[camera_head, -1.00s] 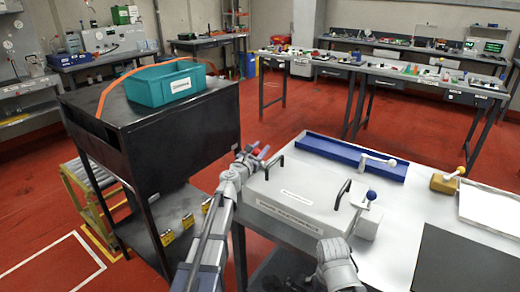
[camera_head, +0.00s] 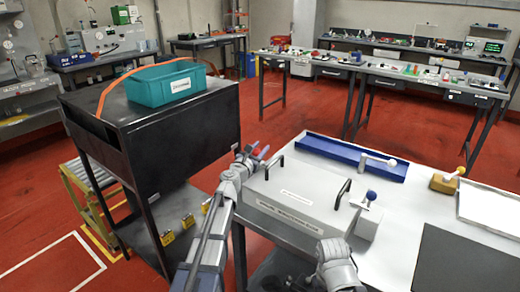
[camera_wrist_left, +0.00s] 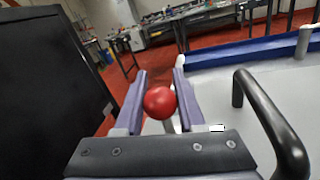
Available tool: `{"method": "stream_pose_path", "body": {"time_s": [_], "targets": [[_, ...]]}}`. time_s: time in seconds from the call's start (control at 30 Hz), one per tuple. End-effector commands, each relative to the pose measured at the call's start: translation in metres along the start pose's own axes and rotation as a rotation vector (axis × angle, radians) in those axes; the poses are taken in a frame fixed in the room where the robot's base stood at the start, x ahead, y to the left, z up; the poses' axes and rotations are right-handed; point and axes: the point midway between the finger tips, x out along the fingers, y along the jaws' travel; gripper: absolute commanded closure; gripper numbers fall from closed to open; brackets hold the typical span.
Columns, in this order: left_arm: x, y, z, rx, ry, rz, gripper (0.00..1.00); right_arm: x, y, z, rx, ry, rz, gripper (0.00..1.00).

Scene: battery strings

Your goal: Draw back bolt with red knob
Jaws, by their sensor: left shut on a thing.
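A red knob (camera_wrist_left: 160,102) sits between the two fingers of my left gripper (camera_wrist_left: 158,98) in the left wrist view. The fingers are shut on it. In the head view my left gripper (camera_head: 257,153) is at the far left corner of a grey-white box (camera_head: 300,200), and the red knob (camera_head: 256,152) shows as a small spot between its fingers. The bolt's shaft and its mount are mostly hidden by the gripper. My right gripper cannot be made out; only part of my right arm shows at the bottom of the head view.
The box has two black handles (camera_head: 343,193). A blue-knobbed lever (camera_head: 371,196) stands on a block to its right. A long blue tray (camera_head: 350,160) lies behind it. A black cabinet (camera_head: 170,125) with a teal bin (camera_head: 166,83) stands to the left.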

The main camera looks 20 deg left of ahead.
Motion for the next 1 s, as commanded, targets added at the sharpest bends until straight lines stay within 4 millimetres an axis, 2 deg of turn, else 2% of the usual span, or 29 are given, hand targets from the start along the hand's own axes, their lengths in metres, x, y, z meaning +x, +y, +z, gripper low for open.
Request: {"method": "stream_pose_path", "body": {"time_s": [0.3,0.57,0.6,0.83,1.0], "targets": [[0.009,0.041,-0.008,0.000,0.001,0.004,1.00,0.000,0.000,0.000,0.000,0.000,0.000,0.50],[0.008,0.042,-0.008,0.000,0.001,0.004,1.00,0.000,0.000,0.000,0.000,0.000,0.000,0.50],[0.009,0.042,-0.008,0.000,0.001,0.004,0.59,0.000,0.000,0.000,0.000,0.000,0.000,0.50],[0.008,0.041,-0.008,0.000,0.000,0.002,0.33,0.000,0.000,0.000,0.000,0.000,0.000,0.50],[0.008,0.041,-0.008,0.000,0.000,0.001,0.31,0.000,0.000,0.000,0.000,0.000,0.000,0.50]]}}
